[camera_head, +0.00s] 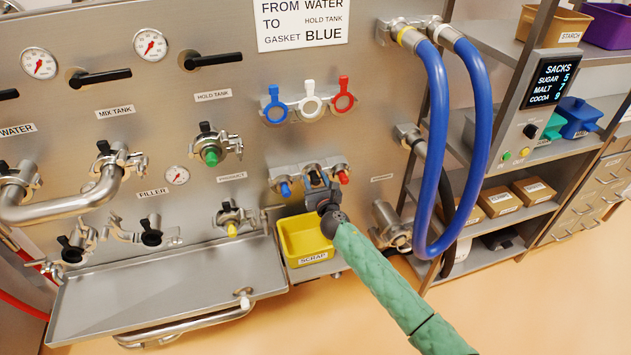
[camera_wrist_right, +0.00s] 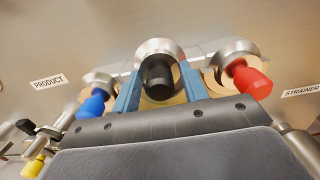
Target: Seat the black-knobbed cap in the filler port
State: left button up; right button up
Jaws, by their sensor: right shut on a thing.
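The black-knobbed cap (camera_wrist_right: 158,78) sits between the two blue fingers of my right gripper (camera_wrist_right: 160,92) in the right wrist view. Its steel disc shows behind the knob. The gripper is shut on the cap, which is in the middle of a small rack (camera_head: 332,161) on the panel. In the head view my right gripper (camera_head: 316,187) reaches up to the rack and partly hides the cap. A FILLER label (camera_head: 152,192) is on the panel to the left, with a dark-mouthed clamped port (camera_head: 151,238) below it. My left gripper is not in view.
A blue-knobbed cap (camera_wrist_right: 93,102) and a red-knobbed cap (camera_wrist_right: 251,82) flank the held cap closely. A yellow scrap bin (camera_head: 307,241) hangs below the rack. A steel tray (camera_head: 165,285) juts out below the filler port. Blue hoses (camera_head: 432,150) hang at the right.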

jog(key=shift+r+p, duration=1.1)
jog(key=shift+r, duration=0.3)
jog(key=p+v, duration=0.2)
jog(key=v, duration=0.7)
